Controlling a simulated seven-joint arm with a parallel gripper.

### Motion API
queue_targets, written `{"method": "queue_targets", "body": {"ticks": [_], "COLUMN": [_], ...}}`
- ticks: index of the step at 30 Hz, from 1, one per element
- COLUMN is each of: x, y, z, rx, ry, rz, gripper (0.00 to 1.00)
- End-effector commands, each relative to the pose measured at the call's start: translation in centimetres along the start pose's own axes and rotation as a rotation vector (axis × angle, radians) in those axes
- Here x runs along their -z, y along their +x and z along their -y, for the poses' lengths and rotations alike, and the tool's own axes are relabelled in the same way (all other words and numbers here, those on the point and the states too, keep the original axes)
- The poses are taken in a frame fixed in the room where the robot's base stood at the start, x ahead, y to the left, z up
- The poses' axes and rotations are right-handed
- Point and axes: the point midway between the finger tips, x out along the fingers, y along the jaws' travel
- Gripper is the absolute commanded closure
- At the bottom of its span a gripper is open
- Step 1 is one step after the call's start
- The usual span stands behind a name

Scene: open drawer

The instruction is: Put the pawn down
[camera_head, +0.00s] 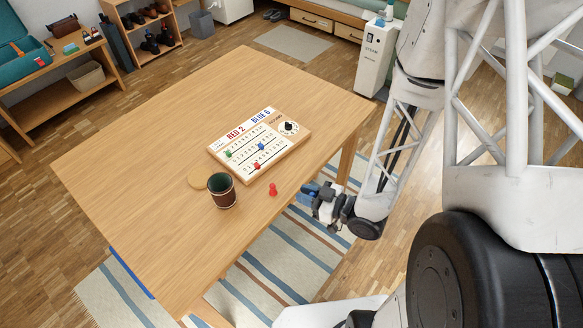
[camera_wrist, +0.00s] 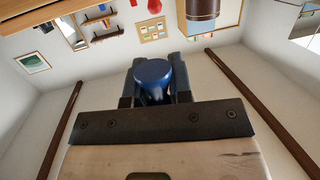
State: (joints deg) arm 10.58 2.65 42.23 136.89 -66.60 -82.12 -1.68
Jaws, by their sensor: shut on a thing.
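A blue pawn (camera_wrist: 153,78) with a rounded head is between the two dark fingers of my gripper (camera_wrist: 154,88) in the wrist view; its lower part is hidden by the fingers. In the head view my gripper (camera_head: 313,193) is just past the table's right edge, with blue showing at its tip. A red pawn (camera_head: 272,189) stands upright on the wooden table (camera_head: 150,150), left of my gripper and apart from it. The red pawn is also cut off at the top of the wrist view (camera_wrist: 155,6).
A dark cup (camera_head: 222,192) with a brown outside stands on the table beside a round wooden disc (camera_head: 201,177). A score board (camera_head: 258,146) with a dial and coloured pegs lies behind them. The table's left half and far end are bare.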

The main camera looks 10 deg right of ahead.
Motion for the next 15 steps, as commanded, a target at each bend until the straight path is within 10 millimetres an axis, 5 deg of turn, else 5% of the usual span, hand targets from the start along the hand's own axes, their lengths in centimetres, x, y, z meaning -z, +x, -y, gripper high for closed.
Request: {"method": "queue_targets", "body": {"ticks": [15], "x": [0.1], "y": [6.7], "z": [-6.5], "rx": [0.001], "ry": [0.0], "rz": [0.0], "gripper": [1.0]}}
